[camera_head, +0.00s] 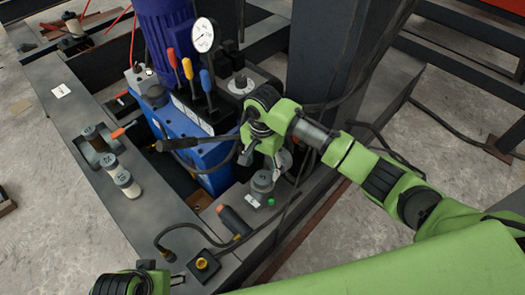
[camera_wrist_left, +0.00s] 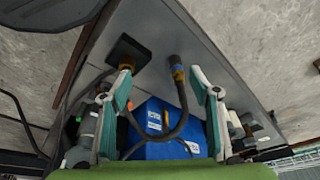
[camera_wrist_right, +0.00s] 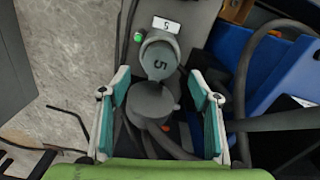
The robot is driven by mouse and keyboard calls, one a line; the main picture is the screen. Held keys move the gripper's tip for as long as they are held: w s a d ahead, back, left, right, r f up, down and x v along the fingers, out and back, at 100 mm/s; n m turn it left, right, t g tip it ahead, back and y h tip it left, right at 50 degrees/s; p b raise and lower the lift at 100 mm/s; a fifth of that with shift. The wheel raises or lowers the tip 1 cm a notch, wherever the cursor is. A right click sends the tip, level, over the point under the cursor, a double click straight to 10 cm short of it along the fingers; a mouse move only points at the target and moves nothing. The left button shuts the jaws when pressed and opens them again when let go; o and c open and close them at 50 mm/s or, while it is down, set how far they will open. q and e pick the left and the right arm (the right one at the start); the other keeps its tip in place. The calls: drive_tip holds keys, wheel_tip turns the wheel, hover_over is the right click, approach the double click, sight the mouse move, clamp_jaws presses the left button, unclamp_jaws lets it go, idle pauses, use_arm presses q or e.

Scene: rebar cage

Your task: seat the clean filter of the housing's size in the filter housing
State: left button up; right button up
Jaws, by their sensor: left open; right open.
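The housing area shows under my right gripper (camera_head: 263,158) in the head view: a grey round part (camera_head: 262,181) stands on the frame. In the right wrist view a grey round part marked 5 (camera_wrist_right: 160,60) stands behind a second grey round part (camera_wrist_right: 151,98); I cannot tell which is housing body or lid. My right gripper is open, its fingers either side of the nearer part with gaps. Short cylindrical filters with numbered grey tops, one pale-sided (camera_head: 119,174), stand on the left beam; their cleanness is unclear. My left gripper (camera_head: 137,281) is open and empty at the bottom left.
A blue hydraulic unit (camera_head: 207,150) with levers and a gauge (camera_head: 203,35) stands behind. An orange-handled tool (camera_head: 124,129) lies by the filters. A dark column (camera_head: 327,60) rises behind.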

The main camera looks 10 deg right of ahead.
use_arm(q)
wheel_tip(320, 180, down, 7)
drive_tip(key=shift+w+d+r+p, duration=0.1)
drive_tip(key=shift+r+p, duration=0.1)
drive_tip(key=shift+p, duration=0.55)
use_arm(e)
wheel_tip(320, 180, up, 6)
drive_tip(key=s+a+f+n+t+y, duration=0.25)
drive_tip(key=s+f+n, duration=0.35)
drive_tip(key=s+f, duration=0.55)
drive_tip(key=s+d+f+n+h, duration=0.2)
drive_tip(key=s+d+f+n, duration=0.3)
drive_tip(key=s+d, duration=0.6)
drive_tip(key=shift+s+d+f, duration=0.4)
drive_tip(key=shift+s+f, duration=0.3)
drive_tip(key=shift+s, duration=0.25)
use_arm(q)
drive_tip(key=shift+r, duration=0.1)
use_arm(e)
drive_tip(key=shift+t, duration=0.25)
